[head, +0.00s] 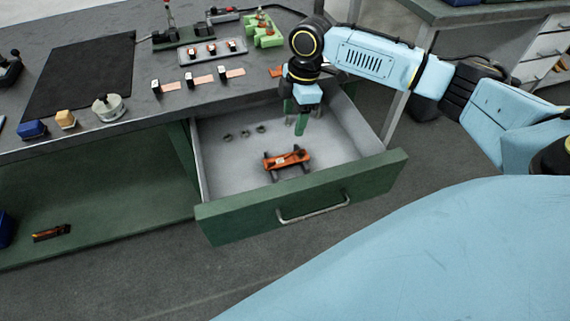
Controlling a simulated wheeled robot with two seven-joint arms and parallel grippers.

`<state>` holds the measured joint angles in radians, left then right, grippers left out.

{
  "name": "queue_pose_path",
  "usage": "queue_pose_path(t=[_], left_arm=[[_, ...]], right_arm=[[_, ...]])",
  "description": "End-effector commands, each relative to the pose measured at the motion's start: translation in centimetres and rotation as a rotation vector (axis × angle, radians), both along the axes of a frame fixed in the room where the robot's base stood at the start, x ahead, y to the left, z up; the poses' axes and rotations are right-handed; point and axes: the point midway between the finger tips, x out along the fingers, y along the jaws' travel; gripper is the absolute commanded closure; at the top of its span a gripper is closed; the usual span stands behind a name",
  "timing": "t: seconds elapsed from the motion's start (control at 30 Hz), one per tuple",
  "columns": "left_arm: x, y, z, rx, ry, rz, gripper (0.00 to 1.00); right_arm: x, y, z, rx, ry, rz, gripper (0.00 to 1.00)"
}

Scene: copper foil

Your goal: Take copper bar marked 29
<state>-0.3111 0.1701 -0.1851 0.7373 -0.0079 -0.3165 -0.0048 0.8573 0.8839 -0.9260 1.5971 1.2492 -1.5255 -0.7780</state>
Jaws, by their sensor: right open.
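A copper-orange bar (296,157) with a small white label lies in the open drawer (345,128). It rests across dark supports near the drawer's front. The label is too small to read. My right gripper (295,117) points down over the back right part of the drawer, up and behind the bar and apart from it. It is open, with green fingers and nothing seen between them. My left gripper is not in view.
The drawer has a green front with a metal handle (312,207). Several small dark rings (245,132) lie at its back left. The bench (150,55) above carries a black mat (85,75), copper strips, a tray (205,51) and a green holder (262,30).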

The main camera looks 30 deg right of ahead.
Motion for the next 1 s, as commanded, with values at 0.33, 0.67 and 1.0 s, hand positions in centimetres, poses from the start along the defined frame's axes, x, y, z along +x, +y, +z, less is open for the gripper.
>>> queue_pose_path(t=[0.33, 0.67, 1.0], left_arm=[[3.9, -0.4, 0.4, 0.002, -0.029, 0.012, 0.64], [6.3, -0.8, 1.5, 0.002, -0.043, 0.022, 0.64], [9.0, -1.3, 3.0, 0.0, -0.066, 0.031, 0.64]], right_arm=[[0.1, 0.7, -5.3, -0.001, 0.002, 0.0, 0.38], [0.3, 1.2, -8.3, 0.0, -0.001, 0.0, 0.38], [0.1, 1.2, -11.3, -0.001, 0.001, -0.001, 0.38]])
